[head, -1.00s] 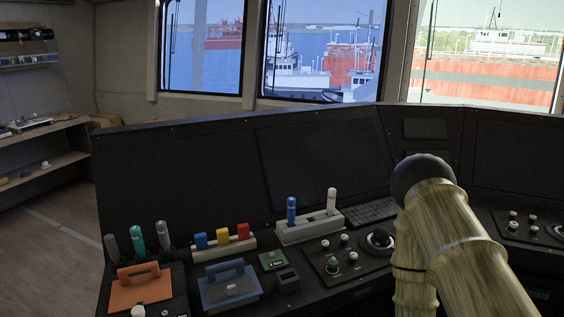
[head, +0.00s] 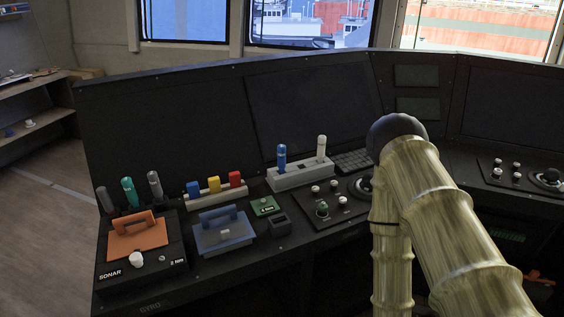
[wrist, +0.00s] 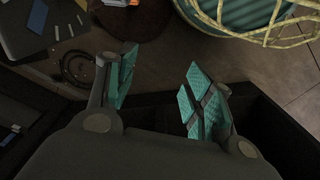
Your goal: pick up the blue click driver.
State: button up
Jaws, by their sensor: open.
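The blue click driver (head: 282,158) stands upright in a pale holder (head: 300,177) on the console in the head view. A white driver (head: 321,149) stands to its right in the same holder. My gripper (wrist: 157,97) shows in the wrist view, with its teal-padded fingers spread apart and nothing between them. It is over a dark edge and the floor there, away from the driver. The gripper itself is not seen in the head view, where only my arm shows at the right. The blue driver is not identifiable in the wrist view.
Left of the holder is a rack with blue, yellow and red blocks (head: 214,185). A blue handled case (head: 224,232) and an orange handled plate (head: 137,238) lie in front. Teal and grey tools (head: 129,191) stand at the far left. Knobs (head: 323,209) sit right of the case.

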aim_at(281, 148)
jog(key=u, duration=0.1)
jog(key=k, duration=0.4)
jog(key=u, duration=0.7)
jog(key=i, duration=0.85)
jog(key=z, duration=1.1)
jog(key=i, duration=0.45)
jog(key=z, duration=0.45)
